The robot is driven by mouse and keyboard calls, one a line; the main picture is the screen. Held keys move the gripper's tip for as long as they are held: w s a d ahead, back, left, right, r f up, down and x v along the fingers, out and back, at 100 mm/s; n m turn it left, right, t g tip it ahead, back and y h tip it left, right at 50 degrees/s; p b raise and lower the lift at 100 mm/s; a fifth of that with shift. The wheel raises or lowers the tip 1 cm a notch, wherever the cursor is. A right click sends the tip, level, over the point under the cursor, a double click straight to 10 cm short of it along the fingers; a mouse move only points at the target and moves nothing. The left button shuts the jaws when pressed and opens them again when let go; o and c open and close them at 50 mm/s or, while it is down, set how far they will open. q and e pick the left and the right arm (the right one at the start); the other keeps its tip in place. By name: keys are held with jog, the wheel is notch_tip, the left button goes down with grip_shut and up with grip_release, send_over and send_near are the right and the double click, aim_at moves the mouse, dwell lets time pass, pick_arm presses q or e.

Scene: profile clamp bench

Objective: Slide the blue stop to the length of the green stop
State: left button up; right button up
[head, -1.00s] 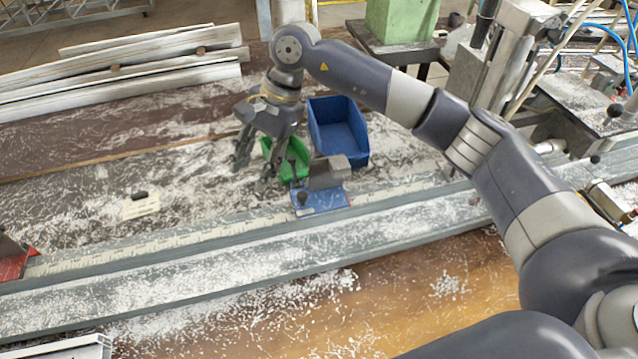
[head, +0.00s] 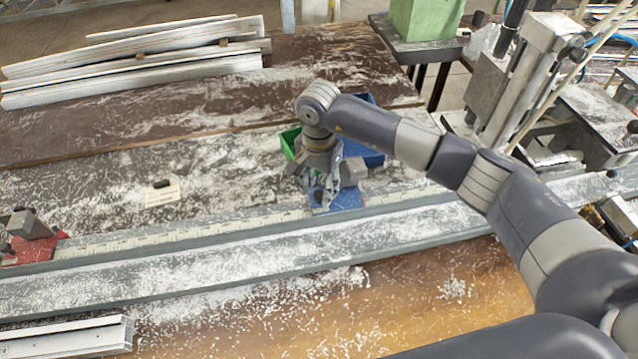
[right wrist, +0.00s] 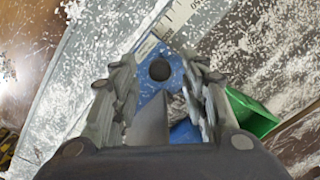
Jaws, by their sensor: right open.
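The blue stop (head: 350,198) sits on the scaled rail right of the middle in the head view, with a grey block (head: 353,172) on its plate. Its blue plate with a round black knob (right wrist: 159,70) shows in the right wrist view. My right gripper (head: 318,203) is over the stop, pointing down and open. In the right wrist view its fingers (right wrist: 160,78) stand on either side of the knob, apart from it; I cannot tell the height gap. The gripper hides part of the stop. No green stop is visible. My left gripper is not in view.
A red stop (head: 35,245) sits at the rail's left end. A green bin (head: 289,142) and a blue bin (head: 372,157) stand behind the gripper. White chips cover much of the bench. The rail between the stops looks clear.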

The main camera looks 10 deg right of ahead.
jog(key=shift+f, duration=0.55)
grip_shut()
jog(key=shift+a+f+b, duration=0.1)
jog(key=shift+f+b, duration=0.05)
jog(key=shift+b, duration=1.1)
jog(key=shift+a, duration=0.1)
jog(key=shift+r, duration=0.2)
grip_release()
